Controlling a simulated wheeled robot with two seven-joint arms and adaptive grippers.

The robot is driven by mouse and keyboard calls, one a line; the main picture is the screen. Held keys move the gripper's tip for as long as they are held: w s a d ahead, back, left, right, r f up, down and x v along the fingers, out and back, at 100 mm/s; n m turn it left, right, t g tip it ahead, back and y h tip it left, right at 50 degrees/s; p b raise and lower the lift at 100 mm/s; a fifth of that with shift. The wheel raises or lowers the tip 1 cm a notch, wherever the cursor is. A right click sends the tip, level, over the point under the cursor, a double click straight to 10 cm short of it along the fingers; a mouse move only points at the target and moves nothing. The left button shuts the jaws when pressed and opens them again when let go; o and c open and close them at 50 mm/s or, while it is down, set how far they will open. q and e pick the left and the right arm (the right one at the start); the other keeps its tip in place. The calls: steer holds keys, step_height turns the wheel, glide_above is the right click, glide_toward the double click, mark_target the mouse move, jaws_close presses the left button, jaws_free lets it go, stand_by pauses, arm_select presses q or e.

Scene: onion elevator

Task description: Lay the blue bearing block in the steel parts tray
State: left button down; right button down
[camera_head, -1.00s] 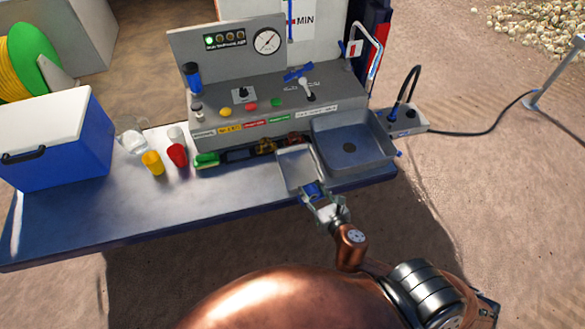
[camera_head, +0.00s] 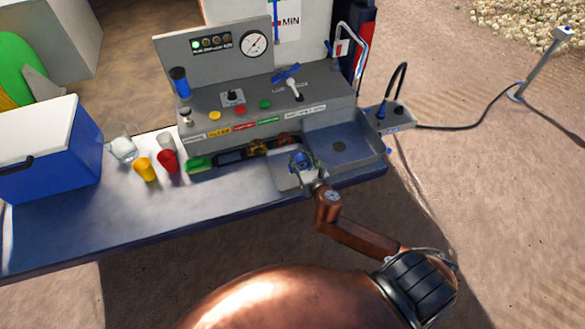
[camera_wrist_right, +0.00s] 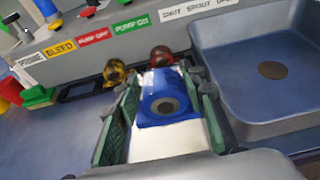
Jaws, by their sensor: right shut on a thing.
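My right gripper (camera_head: 301,167) is shut on the blue bearing block (camera_head: 299,158). In the right wrist view the block (camera_wrist_right: 166,97) sits between the two green-padded fingers (camera_wrist_right: 164,118), its round bore facing the camera. The steel parts tray (camera_head: 284,181) is a small shallow tray at the front of the bench, beside the large sink. The gripper and block are over the tray and hide part of it. In the wrist view the bright tray floor (camera_wrist_right: 163,142) shows behind the block; whether the block touches it I cannot tell. My left gripper is not in view.
The grey sink (camera_head: 345,127) lies right of the tray. The control panel (camera_head: 250,110) with a row of small parts (camera_head: 258,147) along its front stands behind. Red (camera_head: 167,159) and yellow (camera_head: 145,169) cups and a blue cooler (camera_head: 48,160) are at left.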

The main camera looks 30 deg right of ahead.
steer(key=f, duration=0.1)
steer(key=w+a+f, duration=0.2)
steer(key=shift+w+f+b, duration=0.2)
steer(key=shift+f+b, duration=0.05)
steer(key=shift+b, duration=0.1)
steer(key=shift+w+f+b, duration=0.1)
steer(key=shift+f+b, duration=0.3)
steer(key=shift+f, duration=1.2)
steer(key=shift+f, duration=0.15)
steer(key=c, duration=1.2)
jaws_free()
steer(key=shift+c, duration=0.2)
steer(key=v, duration=1.2)
steer(key=shift+p, duration=0.4)
